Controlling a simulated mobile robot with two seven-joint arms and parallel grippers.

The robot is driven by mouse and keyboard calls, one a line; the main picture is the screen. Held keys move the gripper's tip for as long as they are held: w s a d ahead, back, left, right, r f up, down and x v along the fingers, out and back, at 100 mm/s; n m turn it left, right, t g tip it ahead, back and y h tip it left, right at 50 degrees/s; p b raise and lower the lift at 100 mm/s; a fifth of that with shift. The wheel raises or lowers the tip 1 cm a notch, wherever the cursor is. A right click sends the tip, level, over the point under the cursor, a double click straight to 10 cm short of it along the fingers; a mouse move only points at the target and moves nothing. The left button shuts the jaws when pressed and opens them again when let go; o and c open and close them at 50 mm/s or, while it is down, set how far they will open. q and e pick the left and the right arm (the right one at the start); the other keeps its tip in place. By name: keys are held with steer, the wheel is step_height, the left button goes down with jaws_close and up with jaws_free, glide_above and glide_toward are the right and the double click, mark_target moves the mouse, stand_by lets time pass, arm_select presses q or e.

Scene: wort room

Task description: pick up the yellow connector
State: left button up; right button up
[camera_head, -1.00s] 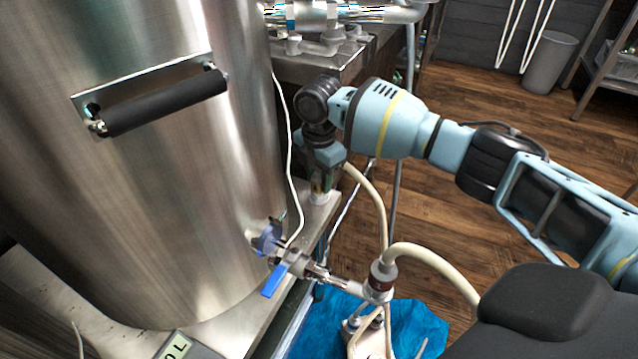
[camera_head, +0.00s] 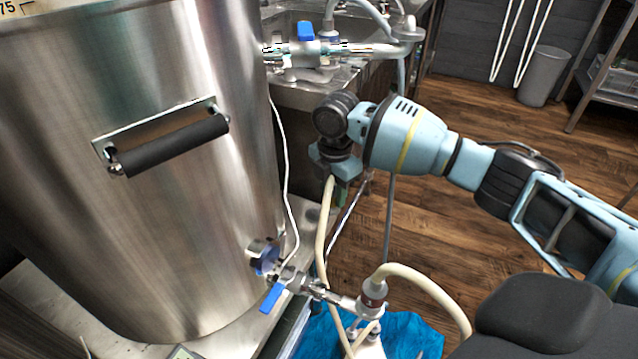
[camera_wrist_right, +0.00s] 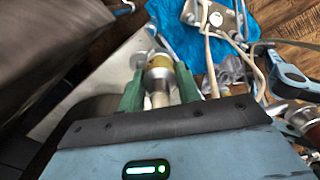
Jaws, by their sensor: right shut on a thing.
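My right gripper (camera_head: 340,192) points down beside the steel kettle, just past its right side and above the bench edge. In the right wrist view, its two green fingers (camera_wrist_right: 160,82) are shut on the connector (camera_wrist_right: 159,64), a metallic fitting with a yellowish band, one finger on each side. A cream hose (camera_head: 322,235) hangs down from the gripper. In the head view the gripper hides most of the connector. My left gripper is not in view.
The large steel kettle (camera_head: 200,230) with a black handle (camera_head: 170,145) fills the left. A valve with a blue lever (camera_head: 273,297) juts out low from it. A blue sheet (camera_head: 410,335) lies below.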

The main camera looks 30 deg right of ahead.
steer(key=s+d+p, duration=0.3)
steer(key=s+d, duration=0.4)
steer(key=s, duration=0.4)
steer(key=shift+s, duration=0.4)
steer(key=shift+r, duration=0.15)
step_height(320, 180, up, 4)
steer(key=p, duration=0.5)
steer(key=shift+w+r+p, duration=0.1)
steer(key=shift+r+p, duration=0.05)
steer(key=shift+p, duration=0.15)
